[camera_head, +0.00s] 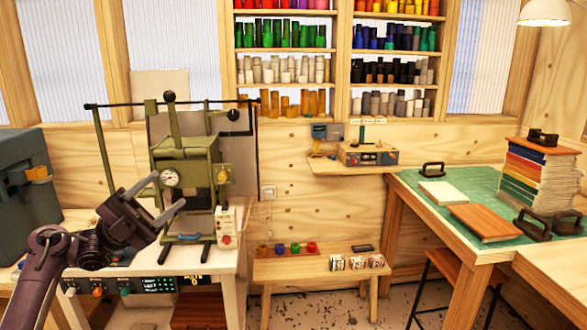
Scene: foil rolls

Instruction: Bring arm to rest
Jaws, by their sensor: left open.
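My left arm (40,270) comes in from the lower left and bends up to the right. My left gripper (167,190) is open and empty, its two fingers pointing up and to the right. It shows in front of the green press (186,160) with a round gauge, overlapping its left side in the picture. I cannot tell how far apart they are. My right gripper is not in view. Foil rolls in several colours (285,70) stand on the wall shelves at the back.
A dark grey cabinet (25,175) stands at the far left. A low wooden bench (318,275) holds small coloured pots and boxes. At the right, a table with a green mat (410,180) carries a stack of books (540,170). Bare floor shows between bench and table.

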